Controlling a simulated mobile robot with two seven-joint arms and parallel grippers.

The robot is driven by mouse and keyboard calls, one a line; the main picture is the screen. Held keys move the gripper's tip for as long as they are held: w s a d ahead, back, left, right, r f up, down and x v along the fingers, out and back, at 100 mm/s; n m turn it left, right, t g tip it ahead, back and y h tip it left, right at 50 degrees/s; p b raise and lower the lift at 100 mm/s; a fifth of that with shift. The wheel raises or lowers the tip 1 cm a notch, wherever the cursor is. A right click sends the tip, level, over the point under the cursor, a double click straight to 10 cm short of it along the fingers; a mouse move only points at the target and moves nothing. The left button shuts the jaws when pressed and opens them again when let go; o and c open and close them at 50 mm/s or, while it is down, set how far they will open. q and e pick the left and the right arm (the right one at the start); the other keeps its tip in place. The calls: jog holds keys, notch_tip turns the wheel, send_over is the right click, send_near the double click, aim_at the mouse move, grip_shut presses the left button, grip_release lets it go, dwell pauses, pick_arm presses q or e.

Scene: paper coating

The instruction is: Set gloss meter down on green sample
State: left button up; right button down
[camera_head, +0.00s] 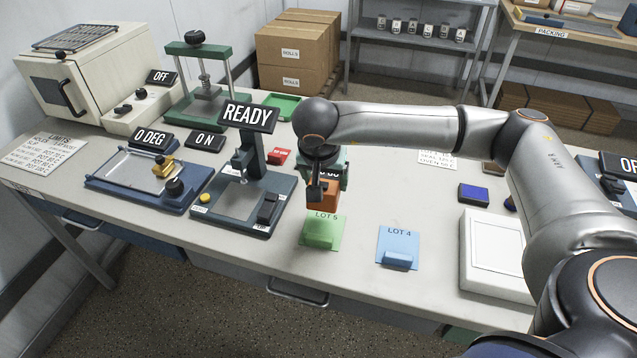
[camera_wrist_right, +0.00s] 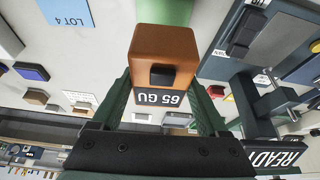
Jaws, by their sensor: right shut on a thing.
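The gloss meter (camera_head: 328,197) is a small orange box. My right gripper (camera_head: 322,178) is shut on it, seen from behind in the head view. In the right wrist view the gloss meter (camera_wrist_right: 165,50) sits between the green fingers (camera_wrist_right: 165,110), with a dark display reading 65 GU. The green sample (camera_head: 322,230), labelled LOT 5, lies flat on the table with a raised green block on its near part. The meter appears just beyond the sample's far edge; its exact height is unclear. A strip of the green sample (camera_wrist_right: 166,12) shows past the meter. My left gripper is not in view.
A blue LOT 4 sample (camera_head: 398,243) lies to the right, then a white box (camera_head: 492,255). A stand with a READY sign (camera_head: 248,116) is close on the left. A red item (camera_head: 279,156) lies behind. The table between the LOT 4 sample and blue pad (camera_head: 473,194) is clear.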

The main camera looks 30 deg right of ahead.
jog(key=shift+f+b, duration=2.2)
jog(key=shift+f, duration=1.3)
jog(key=shift+f+b, duration=0.7)
jog(key=shift+f, duration=0.05)
grip_release()
jog(key=shift+f, duration=0.1)
jog(key=v, duration=1.2)
jog(key=shift+r+b, duration=0.3)
jog(key=shift+b, duration=0.05)
jog(key=shift+s, duration=0.15)
